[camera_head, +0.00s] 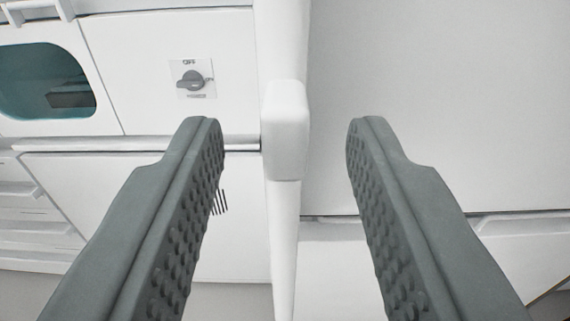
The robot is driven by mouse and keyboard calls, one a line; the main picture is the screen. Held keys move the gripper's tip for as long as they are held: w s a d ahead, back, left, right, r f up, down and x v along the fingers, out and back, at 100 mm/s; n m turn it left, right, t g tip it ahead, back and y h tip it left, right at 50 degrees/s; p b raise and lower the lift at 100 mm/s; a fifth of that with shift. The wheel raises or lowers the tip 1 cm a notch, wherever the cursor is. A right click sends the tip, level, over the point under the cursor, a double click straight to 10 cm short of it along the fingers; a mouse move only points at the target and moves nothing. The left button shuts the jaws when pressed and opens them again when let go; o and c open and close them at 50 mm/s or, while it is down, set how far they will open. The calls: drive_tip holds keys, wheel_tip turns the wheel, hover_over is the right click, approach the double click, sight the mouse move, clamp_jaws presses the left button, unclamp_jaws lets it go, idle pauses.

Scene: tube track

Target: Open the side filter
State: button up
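My gripper (287,131) is open, its two grey studded fingers spread wide with nothing held. Between the fingertips in the picture, a white rounded block (285,130) sits on a white vertical post (283,240). Both fingers appear apart from the block, with a gap on each side; the depth is hard to judge. No part is clearly marked as the side filter. A lower left white panel (110,200) bears dark slits (219,202), partly hidden by the left finger.
A dark rotary switch (191,80) marked OFF is on the upper left panel. A teal window (45,80) is at the far left, above white slatted shelves (35,210). A large plain white panel (440,90) fills the upper right. Grey floor shows at the bottom edge.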

drive_tip(key=s, duration=1.5)
drive_tip(key=shift+s, duration=0.2)
drive_tip(key=s+r, duration=0.3)
drive_tip(key=s, duration=0.6)
drive_tip(key=s+r, duration=0.3)
drive_tip(key=s, duration=0.6)
drive_tip(key=shift+r+g, duration=0.15)
drive_tip(key=shift+g, duration=0.15)
drive_tip(key=shift+a, duration=0.2)
